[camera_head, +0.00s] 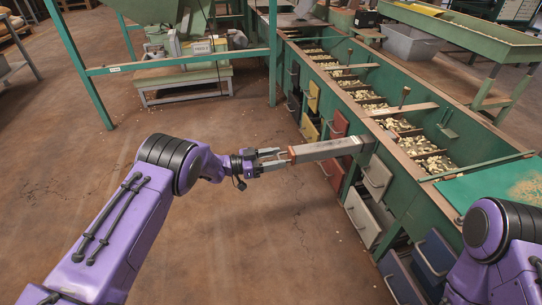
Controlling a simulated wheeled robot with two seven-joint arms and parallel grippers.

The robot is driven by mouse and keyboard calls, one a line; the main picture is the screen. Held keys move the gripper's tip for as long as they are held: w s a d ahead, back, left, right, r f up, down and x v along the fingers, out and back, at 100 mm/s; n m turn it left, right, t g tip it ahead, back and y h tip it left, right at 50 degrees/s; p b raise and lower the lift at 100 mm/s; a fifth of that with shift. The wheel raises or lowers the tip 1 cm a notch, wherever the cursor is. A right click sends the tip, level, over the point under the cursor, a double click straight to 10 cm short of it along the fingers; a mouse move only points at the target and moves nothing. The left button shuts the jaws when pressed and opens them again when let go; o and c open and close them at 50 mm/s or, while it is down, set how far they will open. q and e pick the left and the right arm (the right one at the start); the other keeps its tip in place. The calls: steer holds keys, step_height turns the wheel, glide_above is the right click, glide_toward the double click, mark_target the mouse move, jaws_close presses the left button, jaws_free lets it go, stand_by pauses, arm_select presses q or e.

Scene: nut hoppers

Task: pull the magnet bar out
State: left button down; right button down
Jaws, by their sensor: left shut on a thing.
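The magnet bar (325,150) is a long grey bar with a reddish end piece at its left end. It sticks out sideways from the green hopper bench, and its right end meets the bench's side near the top. My left gripper (284,157) is shut on the bar's left end, on its handle. The bar lies roughly level above the floor. Whether its right end is still inside the bench is hard to tell. My right arm shows at the lower right, but its gripper is not in view.
The green hopper bench (461,181) holds several compartments of nuts. Coloured drawers line its side, including a yellow one (313,96) and a red one (333,166). A green frame with a machine (201,47) stands at the back. The brown floor (245,235) before the bench is clear.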

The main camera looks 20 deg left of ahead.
arm_select(q)
steer(key=shift+s+f, duration=0.1)
steer(key=c, duration=0.6)
jaws_free()
steer(key=shift+a, duration=0.1)
steer(key=p+v, duration=0.3)
steer(key=v, duration=0.7)
steer(key=shift+s+a, duration=0.1)
steer(key=shift+a, duration=0.2)
